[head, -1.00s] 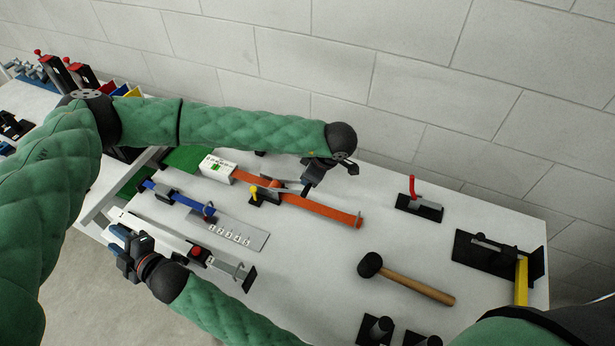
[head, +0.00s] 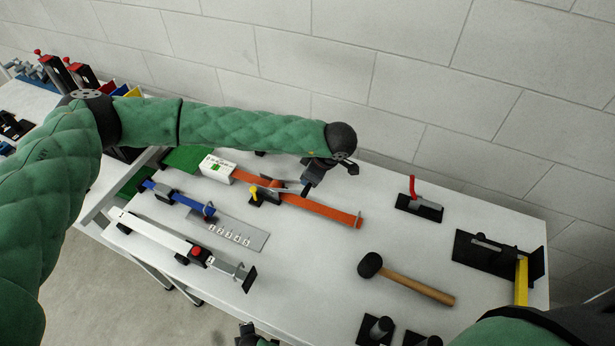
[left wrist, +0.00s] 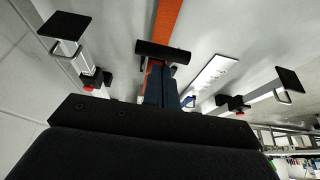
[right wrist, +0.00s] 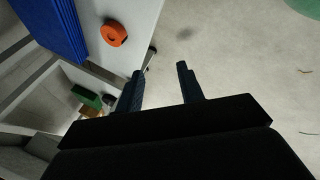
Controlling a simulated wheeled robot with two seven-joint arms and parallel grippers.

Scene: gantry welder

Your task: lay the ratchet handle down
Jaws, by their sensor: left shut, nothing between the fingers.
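My left gripper (head: 306,188) is shut and empty, low over the orange strap (head: 325,210) by its ratchet (head: 268,193). In the left wrist view its closed fingers (left wrist: 160,82) point at a dark crossbar (left wrist: 164,50) lying across the orange strap, which looks like the end of the ratchet handle. The fingertips look close to this bar; I cannot tell if they touch. The handle's tilt is unclear, as the gripper partly covers it. My right gripper (right wrist: 162,76) is open and empty above the floor; only a bit of it shows at the head view's bottom edge.
A blue strap (head: 178,196), a numbered plate (head: 236,234) and a white rail (head: 165,236) lie in front of the orange strap. The table between strap end and hammer is clear.

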